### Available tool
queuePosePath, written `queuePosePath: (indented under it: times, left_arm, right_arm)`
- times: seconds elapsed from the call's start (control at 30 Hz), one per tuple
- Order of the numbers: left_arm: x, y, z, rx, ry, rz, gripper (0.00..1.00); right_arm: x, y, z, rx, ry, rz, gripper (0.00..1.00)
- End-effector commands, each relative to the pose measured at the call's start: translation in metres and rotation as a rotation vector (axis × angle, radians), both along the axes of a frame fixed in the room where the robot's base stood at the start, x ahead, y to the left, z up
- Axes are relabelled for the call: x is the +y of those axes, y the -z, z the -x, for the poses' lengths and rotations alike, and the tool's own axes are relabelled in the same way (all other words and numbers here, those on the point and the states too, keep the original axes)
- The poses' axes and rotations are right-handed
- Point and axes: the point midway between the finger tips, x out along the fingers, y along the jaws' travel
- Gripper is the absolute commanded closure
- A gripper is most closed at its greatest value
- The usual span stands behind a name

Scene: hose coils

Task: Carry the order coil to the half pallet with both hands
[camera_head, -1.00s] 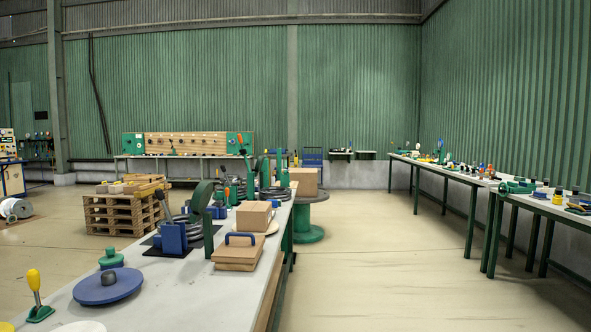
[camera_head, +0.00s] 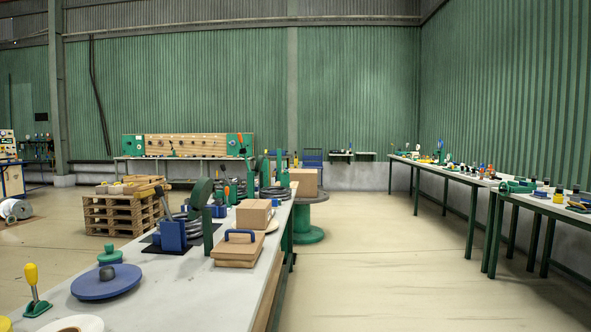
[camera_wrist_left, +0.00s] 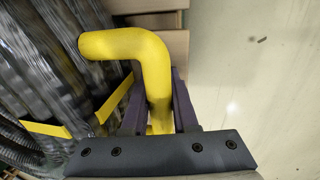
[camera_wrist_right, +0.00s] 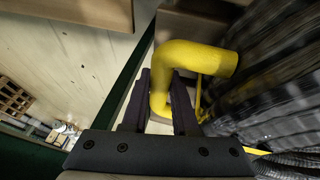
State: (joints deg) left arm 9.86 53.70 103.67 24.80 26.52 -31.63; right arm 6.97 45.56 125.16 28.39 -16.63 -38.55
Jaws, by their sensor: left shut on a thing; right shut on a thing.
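The coil of dark ribbed hose in clear film, with yellow straps, fills the left of the left wrist view (camera_wrist_left: 50,65) and the right of the right wrist view (camera_wrist_right: 280,90). My left gripper (camera_wrist_left: 160,98) is shut on a bent yellow handle (camera_wrist_left: 128,44) at the coil's side. My right gripper (camera_wrist_right: 162,98) is shut on a similar yellow handle (camera_wrist_right: 195,56). The coil and both grippers are out of the head view. A wooden pallet stack (camera_head: 120,215) stands at the left there; I cannot tell whether it is the half pallet.
A long bench (camera_head: 185,292) with a blue lid (camera_head: 106,284), a wooden box and coils runs ahead from the lower left. A green reel stand (camera_head: 308,235) stands behind it. Tables (camera_head: 560,208) line the right wall. The floor (camera_head: 400,265) between is clear.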

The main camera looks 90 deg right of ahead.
Motion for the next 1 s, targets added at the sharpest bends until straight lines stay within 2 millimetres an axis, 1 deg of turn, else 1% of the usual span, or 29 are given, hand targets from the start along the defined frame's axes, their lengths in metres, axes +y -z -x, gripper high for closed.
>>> queuePosePath:
  times: [0.03, 0.07, 0.1, 0.13, 0.33, 0.37, 0.4, 0.43, 0.47, 1.0]
  left_arm:
    - [0.0002, -0.0026, -0.0018, -0.005, 0.0, -0.001, 0.69]
    - [0.0002, -0.0026, -0.0019, -0.005, 0.0, -0.001, 0.58]
    - [0.0002, -0.0025, -0.0018, -0.005, 0.0, -0.001, 0.42]
    - [0.0002, -0.0024, -0.0017, -0.004, 0.0, -0.001, 0.38]
    - [0.0001, -0.0013, -0.0007, -0.002, 0.0, 0.0, 0.38]
    - [-0.0002, 0.0015, 0.0011, 0.003, 0.001, 0.0, 0.38]
    - [-0.0002, 0.0016, 0.0013, 0.003, 0.001, 0.0, 0.38]
    - [-0.0002, 0.0016, 0.0013, 0.004, 0.001, 0.0, 0.38]
    - [-0.0002, 0.0016, 0.0014, 0.004, 0.001, 0.0, 0.38]
    - [-0.0007, 0.0019, 0.0026, 0.007, 0.0, 0.002, 0.38]
  right_arm:
    - [-0.0005, -0.0031, -0.0024, -0.007, 0.001, 0.002, 1.0]
    - [-0.0005, -0.0031, -0.0024, -0.007, 0.001, 0.002, 1.0]
    - [-0.0006, -0.0031, -0.0024, -0.007, 0.001, 0.002, 1.0]
    - [-0.0005, -0.0031, -0.0024, -0.007, 0.001, 0.002, 1.0]
    - [-0.0006, -0.0027, -0.0023, -0.007, 0.001, 0.002, 1.0]
    - [0.0, 0.0004, 0.0003, 0.001, 0.0, 0.0, 0.69]
    - [0.0, 0.0004, 0.0003, 0.001, 0.0, 0.0, 0.54]
    - [0.0, 0.0004, 0.0003, 0.001, 0.0, 0.0, 0.42]
    - [0.0, 0.0004, 0.0003, 0.001, 0.0, 0.0, 0.38]
    - [0.0, 0.0004, 0.0001, 0.0, 0.0, 0.0, 0.38]
